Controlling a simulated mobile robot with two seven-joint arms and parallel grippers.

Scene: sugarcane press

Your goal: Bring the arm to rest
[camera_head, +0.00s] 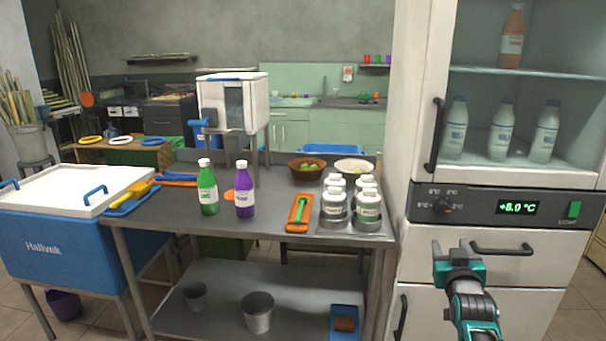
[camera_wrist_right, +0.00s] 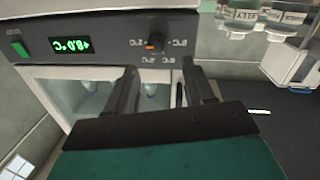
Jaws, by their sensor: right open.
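My right gripper (camera_head: 459,250) is in front of the white fridge (camera_head: 418,262) at the right of the head view, below its control panel. Its two fingers stand apart with nothing between them. In the right wrist view the open fingers (camera_wrist_right: 160,85) point toward the fridge panel (camera_wrist_right: 110,45), which shows a green display and a knob with an orange mark. I cannot tell the exact gap between the gripper and the fridge front. My left gripper is out of view.
The steel table (camera_head: 285,250) holds a green bottle (camera_head: 208,190), a purple bottle (camera_head: 244,192) and several white-lidded jars (camera_head: 334,205). The white press (camera_head: 220,100) stands behind. A blue cooler (camera_head: 60,250) is at the left. Fridge handles (camera_head: 502,249) stick out near my right gripper.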

